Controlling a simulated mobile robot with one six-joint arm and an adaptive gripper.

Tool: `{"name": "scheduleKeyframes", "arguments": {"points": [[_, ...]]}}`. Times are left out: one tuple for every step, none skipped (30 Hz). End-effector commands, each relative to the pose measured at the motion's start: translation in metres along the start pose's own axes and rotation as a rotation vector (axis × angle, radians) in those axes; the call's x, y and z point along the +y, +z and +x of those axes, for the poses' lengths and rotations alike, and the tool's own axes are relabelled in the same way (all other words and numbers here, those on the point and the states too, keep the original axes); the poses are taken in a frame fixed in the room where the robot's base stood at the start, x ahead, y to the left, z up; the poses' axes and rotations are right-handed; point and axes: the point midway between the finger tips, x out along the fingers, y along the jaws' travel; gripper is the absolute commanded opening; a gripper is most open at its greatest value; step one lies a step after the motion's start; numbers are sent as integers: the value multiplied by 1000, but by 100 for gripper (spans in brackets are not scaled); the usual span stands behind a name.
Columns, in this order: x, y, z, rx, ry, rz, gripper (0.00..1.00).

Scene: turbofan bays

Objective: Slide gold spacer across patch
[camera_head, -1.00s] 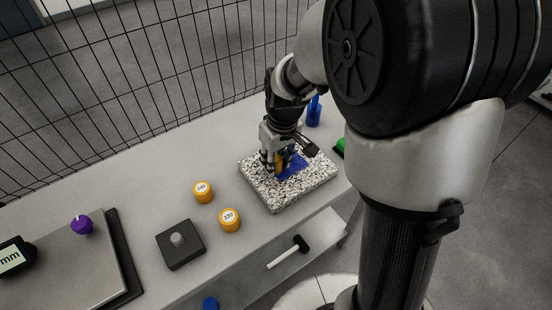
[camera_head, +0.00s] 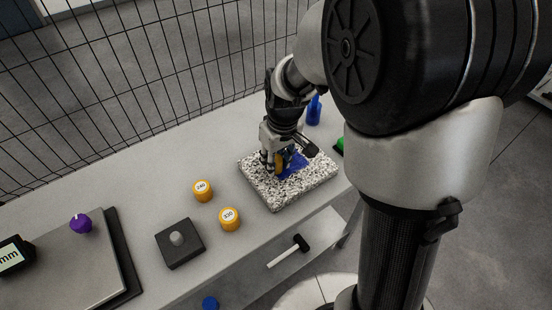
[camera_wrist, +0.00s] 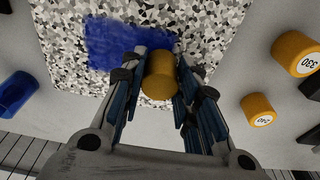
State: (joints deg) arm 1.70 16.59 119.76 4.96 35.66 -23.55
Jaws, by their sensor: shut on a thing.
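The gold spacer (camera_wrist: 160,75) is a short gold cylinder held between the two fingers of my gripper (camera_wrist: 158,92) in the wrist view. In the head view, my gripper (camera_head: 277,160) is low over the speckled granite block (camera_head: 290,197), and the gold spacer (camera_head: 279,161) shows only partly between the fingers. The blue patch (camera_head: 296,165) lies on the block's top, right of the spacer. In the wrist view the blue patch (camera_wrist: 112,42) is to the left of the spacer. I cannot tell whether the spacer touches the surface.
Two gold labelled cylinders (camera_head: 203,191) (camera_head: 230,219) and a dark block with a grey knob (camera_head: 180,243) stand left of the granite. A blue bottle (camera_head: 314,111) and a green thing (camera_head: 340,145) are near its far right. A wire fence (camera_head: 150,70) runs behind the table.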

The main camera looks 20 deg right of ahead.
Motion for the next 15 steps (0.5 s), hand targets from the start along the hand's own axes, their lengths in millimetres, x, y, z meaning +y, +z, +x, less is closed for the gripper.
{"name": "scheduleKeyframes", "arguments": {"points": [[0, 0, 0, 1, 0, 0, 0], [0, 0, 1, 0, 0, 0, 0], [0, 0, 1, 0, 0, 0, 0], [0, 0, 1, 0, 0, 0, 0], [0, 0, 2, 0, 0, 0, 0], [0, 0, 2, 1, 0, 0, 0], [0, 0, 2, 1, 0, 0, 0], [0, 0, 2, 0, 0, 0, 0], [0, 0, 3, 0, 0, 0, 0], [0, 0, 3, 0, 0, 0, 0], [0, 0, 3, 0, 0, 0, 0], [0, 0, 4, 0, 0, 0, 0], [0, 0, 4, 0, 0, 0, 0], [0, 0, 4, 0, 0, 0, 0], [0, 0, 4, 0, 0, 0, 0]]}}
